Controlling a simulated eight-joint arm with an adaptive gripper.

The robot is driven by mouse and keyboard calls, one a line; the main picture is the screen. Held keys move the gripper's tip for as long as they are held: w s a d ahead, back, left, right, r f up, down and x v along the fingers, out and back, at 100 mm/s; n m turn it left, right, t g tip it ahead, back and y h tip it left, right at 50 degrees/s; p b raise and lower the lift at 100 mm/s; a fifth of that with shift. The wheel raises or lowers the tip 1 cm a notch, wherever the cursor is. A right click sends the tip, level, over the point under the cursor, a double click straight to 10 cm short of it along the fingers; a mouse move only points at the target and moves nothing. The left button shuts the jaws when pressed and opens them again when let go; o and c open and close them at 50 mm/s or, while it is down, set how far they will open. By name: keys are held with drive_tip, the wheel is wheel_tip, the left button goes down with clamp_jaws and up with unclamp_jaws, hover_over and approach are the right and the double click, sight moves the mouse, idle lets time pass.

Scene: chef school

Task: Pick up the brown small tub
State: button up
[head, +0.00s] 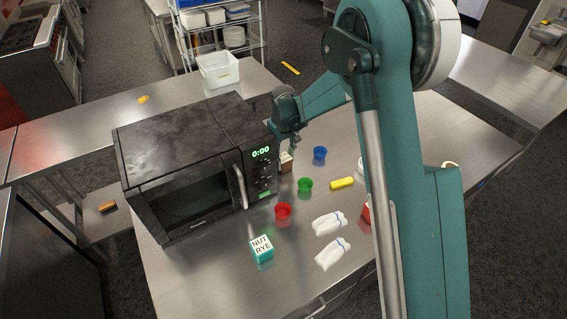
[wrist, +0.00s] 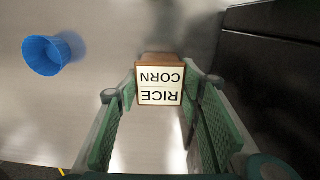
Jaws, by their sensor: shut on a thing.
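The brown small tub (wrist: 160,84) has a white top with the words RICE CORN, upside down in the wrist view. It sits between the tips of my gripper (wrist: 160,92), whose two green pads touch its sides. In the head view the tub (head: 286,163) is beside the microwave's right side, under my gripper (head: 288,148). My gripper is shut on the tub. Whether the tub is clear of the table is hard to tell.
The black microwave (head: 185,145) stands close on the left. A blue cup (head: 320,154), green cup (head: 305,185), red cup (head: 283,211) and yellow item (head: 342,183) are nearby. A NUT RYE box (head: 262,250) and two white packets (head: 330,224) lie toward the front.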

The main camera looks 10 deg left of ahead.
sight(283, 157)
drive_tip(key=shift+r, duration=0.1)
drive_tip(key=shift+r, duration=4.95)
